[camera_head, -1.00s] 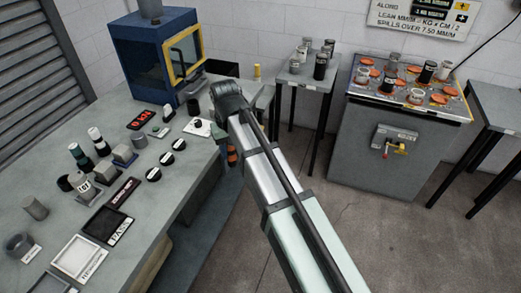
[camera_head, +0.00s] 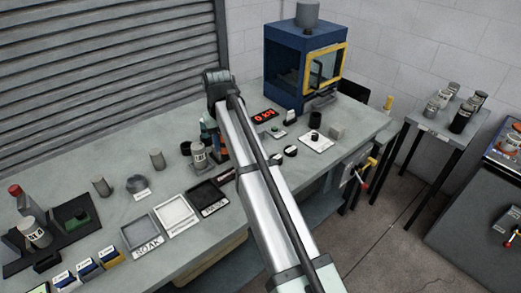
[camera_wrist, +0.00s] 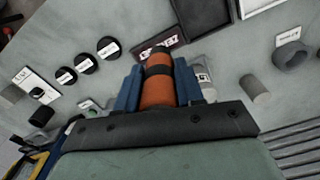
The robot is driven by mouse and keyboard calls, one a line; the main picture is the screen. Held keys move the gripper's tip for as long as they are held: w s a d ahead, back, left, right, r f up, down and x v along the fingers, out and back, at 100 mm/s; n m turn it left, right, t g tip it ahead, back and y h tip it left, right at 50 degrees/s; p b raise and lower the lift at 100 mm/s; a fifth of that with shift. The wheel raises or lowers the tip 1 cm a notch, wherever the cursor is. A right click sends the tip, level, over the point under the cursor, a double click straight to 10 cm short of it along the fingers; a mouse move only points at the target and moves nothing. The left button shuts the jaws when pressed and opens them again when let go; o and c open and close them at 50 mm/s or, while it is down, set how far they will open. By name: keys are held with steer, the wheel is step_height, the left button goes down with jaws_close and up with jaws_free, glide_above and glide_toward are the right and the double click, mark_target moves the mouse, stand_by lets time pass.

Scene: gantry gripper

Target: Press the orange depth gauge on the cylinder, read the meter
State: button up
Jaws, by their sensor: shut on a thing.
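The orange depth gauge (camera_wrist: 158,90), with dark bands, sits between the blue fingers of my gripper (camera_wrist: 158,65) in the wrist view. My gripper is shut on it. In the head view my own arm mostly hides gripper and gauge. A pale labelled cylinder (camera_head: 198,156) stands on the bench beside my arm. It also shows in the wrist view (camera_wrist: 205,76), partly hidden behind the right finger; I cannot tell whether the gauge touches it. A plain grey cylinder (camera_wrist: 255,91) stands farther right. The meter (camera_head: 264,117) has lit red digits too small to read.
A blue cabinet (camera_head: 284,82) with a yellow-framed door stands at the bench's back. A side table (camera_head: 446,134) with cans is at right. Bare bench (camera_head: 110,215) shows toward the left.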

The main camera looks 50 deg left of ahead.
steer(key=s+a+r+n, duration=0.1)
steer(key=s+a+r, duration=0.2)
steer(key=s+a, duration=0.35)
step_height(320, 180, up, 2)
steer(key=n, duration=0.2)
glide_above(197, 146)
steer(key=shift+f, duration=2.9)
steer(key=shift+f, duration=0.5)
steer(key=shift+r, duration=0.1)
step_height(197, 146, up, 7)
stand_by(0.3)
stand_by(1.3)
